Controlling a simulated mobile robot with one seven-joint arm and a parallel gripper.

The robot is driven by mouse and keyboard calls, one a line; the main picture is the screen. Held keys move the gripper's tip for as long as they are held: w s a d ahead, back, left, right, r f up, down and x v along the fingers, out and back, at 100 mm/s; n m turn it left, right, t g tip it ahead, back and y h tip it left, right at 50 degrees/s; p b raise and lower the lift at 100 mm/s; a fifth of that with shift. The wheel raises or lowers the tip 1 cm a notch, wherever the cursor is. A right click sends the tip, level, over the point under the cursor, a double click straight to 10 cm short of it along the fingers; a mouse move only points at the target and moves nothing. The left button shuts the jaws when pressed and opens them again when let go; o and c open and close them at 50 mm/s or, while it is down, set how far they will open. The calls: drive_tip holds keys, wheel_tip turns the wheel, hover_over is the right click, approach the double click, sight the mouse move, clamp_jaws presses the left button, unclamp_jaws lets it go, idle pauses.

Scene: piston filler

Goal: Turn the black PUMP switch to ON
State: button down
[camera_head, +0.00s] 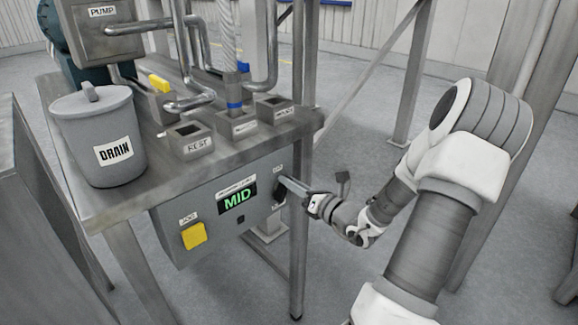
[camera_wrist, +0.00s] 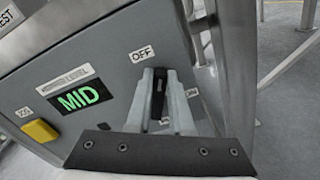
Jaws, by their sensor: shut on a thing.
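The black PUMP switch (camera_wrist: 157,92) sits on the right part of the grey control panel, under an OFF label (camera_wrist: 142,53). My gripper (camera_wrist: 163,82) is shut on the switch, one finger on each side of it in the wrist view. The label below the switch is mostly hidden behind the fingers. The exact angle of the switch is hard to tell.
The panel (camera_head: 220,238) also carries a green MID display (camera_head: 237,200) and a yellow JOG button (camera_head: 193,236). Above it, the metal table holds a grey DRAIN bucket (camera_head: 100,155), a REST holder (camera_head: 190,135) and pipes. A table leg (camera_head: 298,250) stands close below my gripper.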

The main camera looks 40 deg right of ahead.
drive_tip(key=shift+d+f+m+p, duration=0.25)
drive_tip(key=shift+f+m+p, duration=0.15)
drive_tip(key=shift+m+p, duration=1.75)
drive_tip(key=shift+d+f+m+p, duration=0.25)
drive_tip(key=shift+f+m+p, duration=0.15)
drive_tip(key=shift+m+p, duration=1.75)
drive_tip(key=shift+d+f+m+p, duration=0.25)
drive_tip(key=shift+f+m+p, duration=0.15)
drive_tip(key=shift+m+p, duration=1.75)
drive_tip(key=shift+p, duration=0.3)
drive_tip(key=c, duration=0.8)
unclamp_jaws()
drive_tip(key=s+d, duration=0.1)
drive_tip(key=s, duration=1.6)
drive_tip(key=shift+s+d+b, duration=0.15)
drive_tip(key=shift+d+b, duration=0.05)
drive_tip(key=shift+b, duration=0.15)
